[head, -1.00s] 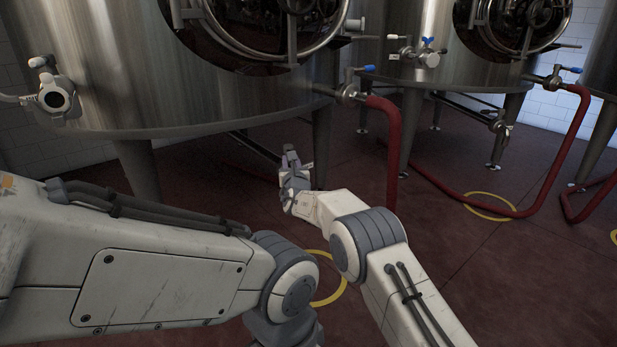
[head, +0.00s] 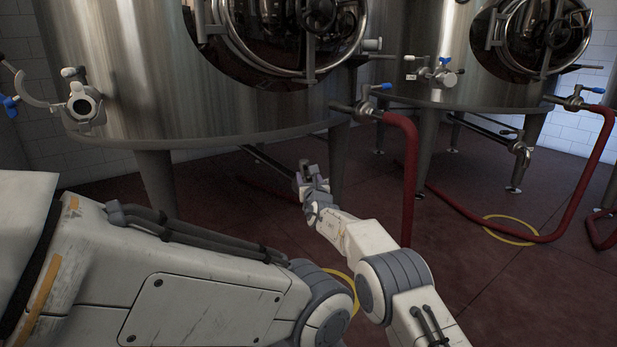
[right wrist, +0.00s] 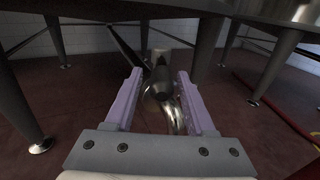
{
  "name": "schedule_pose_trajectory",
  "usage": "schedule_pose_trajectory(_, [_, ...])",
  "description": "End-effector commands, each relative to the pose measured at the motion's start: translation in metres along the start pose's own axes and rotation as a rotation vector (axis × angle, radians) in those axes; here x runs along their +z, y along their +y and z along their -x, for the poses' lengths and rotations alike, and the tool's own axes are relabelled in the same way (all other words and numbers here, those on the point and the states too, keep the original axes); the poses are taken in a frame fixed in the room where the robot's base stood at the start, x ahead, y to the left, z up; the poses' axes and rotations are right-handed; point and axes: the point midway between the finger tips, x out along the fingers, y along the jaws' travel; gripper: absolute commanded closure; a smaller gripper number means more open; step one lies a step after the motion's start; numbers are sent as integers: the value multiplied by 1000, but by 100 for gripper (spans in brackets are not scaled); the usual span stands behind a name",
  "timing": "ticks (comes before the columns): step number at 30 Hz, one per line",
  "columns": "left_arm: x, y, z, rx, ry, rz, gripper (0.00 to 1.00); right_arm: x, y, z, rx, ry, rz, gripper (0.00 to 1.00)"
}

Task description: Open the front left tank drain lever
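The front left tank (head: 190,100) is the large steel vessel at the left of the head view. My right gripper (head: 311,180) is low beneath its right side. In the right wrist view my right gripper (right wrist: 159,78) is open, one lilac finger on each side. A metal drain valve (right wrist: 160,88), with a shiny, curved lever-like part (right wrist: 172,115), shows in the gap between the fingers. I cannot tell whether a finger touches it. The valve is too small and hidden to make out in the head view. My left arm crosses the lower left, but its gripper is out of view.
A red hose (head: 409,180) drops from the tank's blue-handled valve (head: 370,106) just right of my right arm. Tank legs (right wrist: 22,110) stand on both sides of the gripper. A second tank (head: 460,65) stands at right. The dark red floor (head: 470,270) is clear at lower right.

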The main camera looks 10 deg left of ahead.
Motion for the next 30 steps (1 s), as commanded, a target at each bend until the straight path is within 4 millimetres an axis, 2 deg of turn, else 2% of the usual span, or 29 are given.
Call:
schedule_pose_trajectory(10, [0, 0, -1, 0, 0, 0, 50, 3, -1, 0, -3, -7, 0, 40])
schedule_pose_trajectory(16, [1, -1, -11, 0, 0, 0, 50, 2, -2, 8, -4, -8, -1, 40])
schedule_pose_trajectory(29, [2, -3, -43, 0, 0, 0, 50, 0, 0, 55, -1, -7, 0, 40])
schedule_pose_trajectory(30, [3, -4, -54, 0, 0, 0, 50, -3, 0, 61, -1, -8, -1, 40])
